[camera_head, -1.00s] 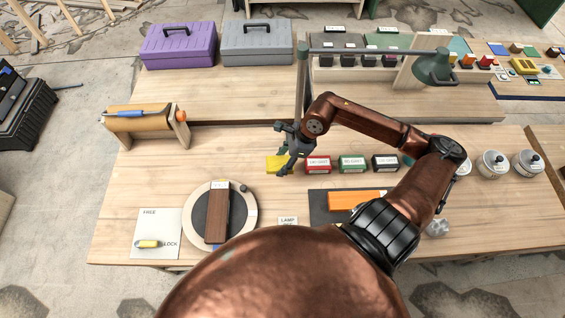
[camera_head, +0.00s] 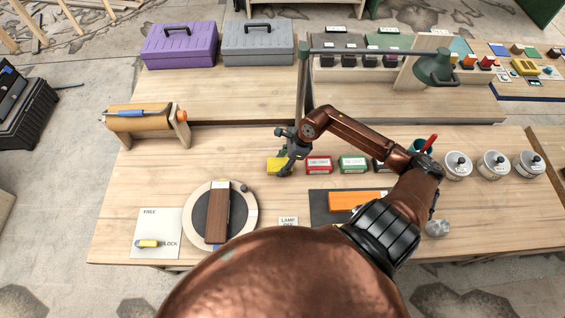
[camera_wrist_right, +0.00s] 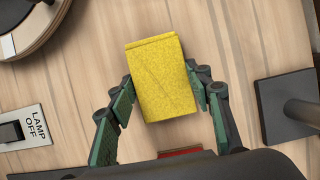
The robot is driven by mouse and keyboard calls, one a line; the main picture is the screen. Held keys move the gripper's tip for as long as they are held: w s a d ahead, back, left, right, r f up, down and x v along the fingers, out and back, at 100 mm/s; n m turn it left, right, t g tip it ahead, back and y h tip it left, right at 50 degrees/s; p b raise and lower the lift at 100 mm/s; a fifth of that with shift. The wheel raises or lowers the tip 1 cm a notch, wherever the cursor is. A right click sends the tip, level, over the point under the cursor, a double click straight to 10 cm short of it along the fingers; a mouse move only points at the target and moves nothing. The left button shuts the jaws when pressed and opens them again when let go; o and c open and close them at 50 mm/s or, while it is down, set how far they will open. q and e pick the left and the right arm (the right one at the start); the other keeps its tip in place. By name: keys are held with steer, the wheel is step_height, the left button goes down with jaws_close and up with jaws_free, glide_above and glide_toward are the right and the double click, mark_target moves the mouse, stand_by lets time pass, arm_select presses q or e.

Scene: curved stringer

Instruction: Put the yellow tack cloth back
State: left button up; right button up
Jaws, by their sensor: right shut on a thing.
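The yellow tack cloth (camera_head: 273,165) is a small yellow block-like pad at the left end of a row of boxes on the bench. It also shows in the right wrist view (camera_wrist_right: 161,78), between the two green-padded fingers. My right gripper (camera_head: 284,168) is shut on it, one finger at each side (camera_wrist_right: 162,100). I cannot tell whether the cloth rests on the bench or hangs just above it. My left gripper is not in view.
A red box (camera_head: 319,165), a green box (camera_head: 352,164) and a black one stand right of the cloth. A round turntable (camera_head: 247,215) holds a dark wooden piece. An orange block (camera_head: 355,201) lies on a dark mat.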

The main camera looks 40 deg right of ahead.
steer(key=shift+f, duration=0.2)
steer(key=o, duration=1.1)
steer(key=shift+r, duration=0.1)
steer(key=shift+d+r, duration=0.1)
steer(key=shift+r, duration=0.2)
steer(key=v, duration=1.1)
steer(key=shift+r, duration=0.3)
steer(key=shift+s, duration=0.15)
